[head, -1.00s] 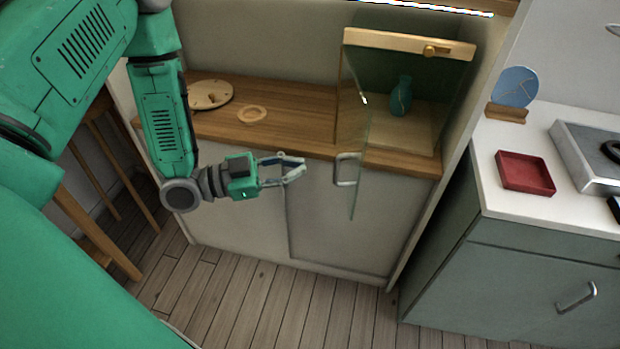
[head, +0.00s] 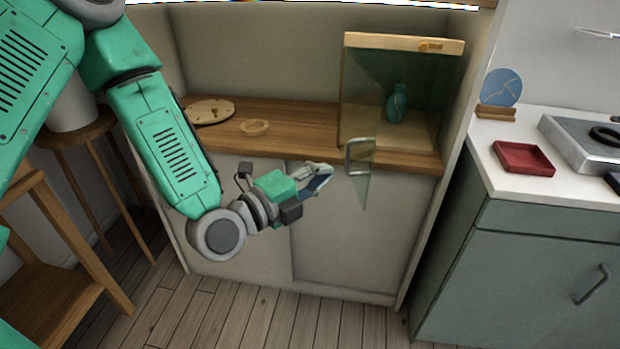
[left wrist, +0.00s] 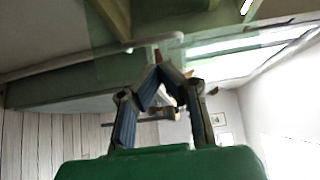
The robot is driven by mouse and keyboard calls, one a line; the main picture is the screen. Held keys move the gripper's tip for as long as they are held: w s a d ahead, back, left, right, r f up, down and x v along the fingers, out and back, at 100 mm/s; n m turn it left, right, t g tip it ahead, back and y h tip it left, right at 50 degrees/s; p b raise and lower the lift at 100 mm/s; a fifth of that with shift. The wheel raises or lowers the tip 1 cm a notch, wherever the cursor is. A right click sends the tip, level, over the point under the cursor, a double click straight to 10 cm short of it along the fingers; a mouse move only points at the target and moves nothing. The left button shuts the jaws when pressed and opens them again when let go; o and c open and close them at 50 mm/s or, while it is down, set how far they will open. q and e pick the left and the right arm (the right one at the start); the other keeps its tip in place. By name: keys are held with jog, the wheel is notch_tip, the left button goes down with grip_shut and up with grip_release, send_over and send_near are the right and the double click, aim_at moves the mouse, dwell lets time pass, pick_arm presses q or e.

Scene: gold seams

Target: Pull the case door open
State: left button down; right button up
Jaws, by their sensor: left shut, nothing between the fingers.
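The display case (head: 400,42) has a pale wooden top with a brass latch and stands on the wooden counter. Its glass door (head: 364,185) stands partly open, jutting out past the counter's front edge. The metal handle (head: 360,156) is on the door's free edge. My left gripper (head: 328,174) is just left of the handle and slightly lower, apparently apart from it. Its fingers are shut with nothing held; their tips meet in the left wrist view (left wrist: 157,70). My right gripper is not in view.
A teal vase (head: 397,103) stands inside the case. A round wooden plate (head: 210,111) and a wooden ring (head: 255,127) lie on the counter (head: 300,125). At right, a white worktop holds a red tray (head: 523,158). Stools stand at left.

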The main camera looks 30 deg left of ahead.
aim_at(362, 151)
pick_arm(q)
jog(key=x, duration=0.5)
jog(key=shift+w+f+b, duration=0.1)
jog(key=shift+w+b, duration=0.2)
jog(key=shift+b, duration=0.05)
jog(key=shift+w+d, duration=0.3)
jog(key=shift+w, duration=0.1)
jog(key=shift+s+a, duration=0.1)
jog(key=shift+a, duration=0.25)
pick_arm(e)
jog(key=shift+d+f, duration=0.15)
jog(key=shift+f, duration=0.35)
pick_arm(q)
jog(key=shift+a, duration=0.15)
